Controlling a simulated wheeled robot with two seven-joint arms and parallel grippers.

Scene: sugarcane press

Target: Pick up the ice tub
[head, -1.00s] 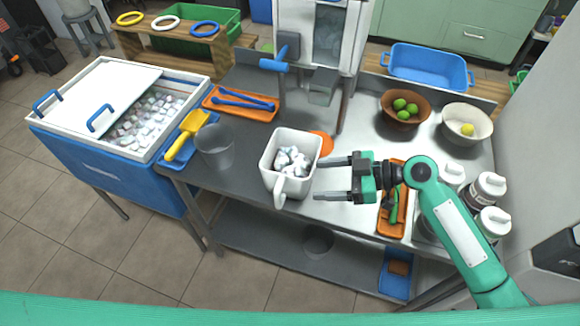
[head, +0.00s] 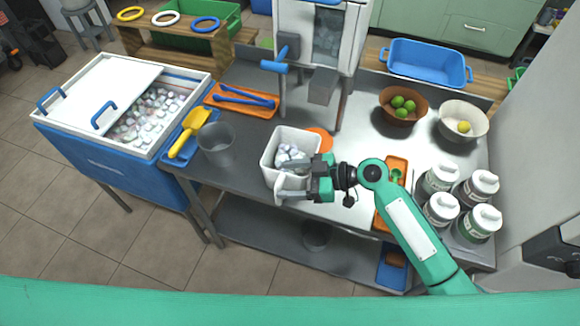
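The ice tub (head: 270,170) is a white square container with a handle at its near side, holding pale ice cubes (head: 291,155). It stands upright on the metal worktable, near its front edge. My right gripper (head: 287,180) comes in from the right at the tub's near side. Its fingers are spread apart, one over the tub's ice and near wall and one by the handle. The fingers and palm hide part of the handle and near wall, so contact is hard to tell. My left gripper is not in view.
A clear empty container (head: 216,145) stands left of the tub. An orange disc (head: 322,138) lies just behind it. The white press (head: 322,40) stands at the back. Several lidded jars (head: 440,178) and an orange tray (head: 398,165) are at the right.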

